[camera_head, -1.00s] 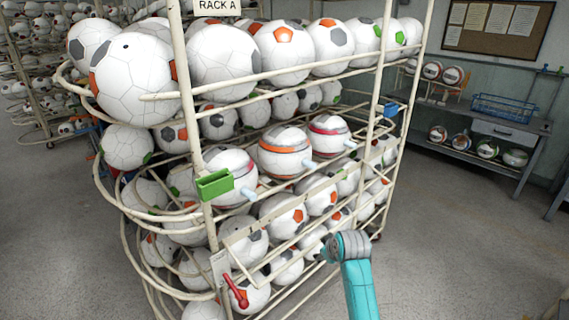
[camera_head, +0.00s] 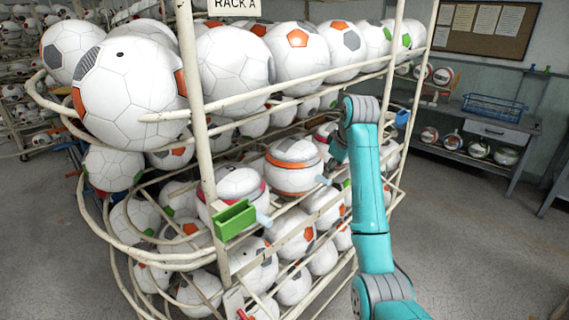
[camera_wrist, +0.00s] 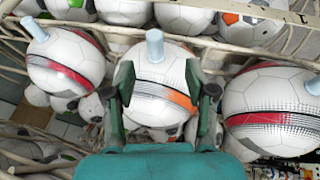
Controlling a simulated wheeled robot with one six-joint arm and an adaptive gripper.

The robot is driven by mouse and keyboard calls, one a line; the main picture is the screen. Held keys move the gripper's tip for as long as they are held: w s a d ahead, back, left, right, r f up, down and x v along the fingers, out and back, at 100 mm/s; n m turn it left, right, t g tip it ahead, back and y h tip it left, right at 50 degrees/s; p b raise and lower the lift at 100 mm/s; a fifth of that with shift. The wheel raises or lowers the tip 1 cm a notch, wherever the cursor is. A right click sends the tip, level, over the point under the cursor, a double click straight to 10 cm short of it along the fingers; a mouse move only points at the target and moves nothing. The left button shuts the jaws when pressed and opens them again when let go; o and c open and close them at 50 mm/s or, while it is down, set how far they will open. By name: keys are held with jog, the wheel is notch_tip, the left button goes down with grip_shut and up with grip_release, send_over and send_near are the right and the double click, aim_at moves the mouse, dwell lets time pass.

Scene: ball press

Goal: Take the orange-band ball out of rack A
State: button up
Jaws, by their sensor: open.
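Rack A (camera_head: 194,95) is a cream tubular rack full of balls, its label at the top. The orange-band ball (camera_head: 294,165) sits in its middle row, white with an orange stripe and a pale blue peg. In the wrist view the orange-band ball (camera_wrist: 150,80) is central, its peg pointing up the picture. My gripper (camera_wrist: 160,100) is open, one finger at each side of this ball. I cannot tell whether they touch it. In the head view my gripper (camera_head: 338,150) is at the ball's right, its fingers hard to make out.
Red-band balls flank it, one at left (camera_wrist: 66,60) and one at right (camera_wrist: 272,108) in the wrist view. Rack rails run above and below. A green box (camera_head: 235,219) hangs on the front post. A bench (camera_head: 490,125) stands at the back right; the floor at right is clear.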

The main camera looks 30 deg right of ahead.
aim_at(326, 181)
jog(key=x, duration=0.5)
jog(key=shift+w+a, duration=0.1)
jog(key=shift+w, duration=0.05)
jog(key=shift+d+x, duration=0.15)
jog(key=shift+x, duration=1.2)
jog(key=shift+d+x, duration=0.15)
jog(key=shift+x, duration=1.2)
jog(key=shift+w+r, duration=0.2)
grip_shut()
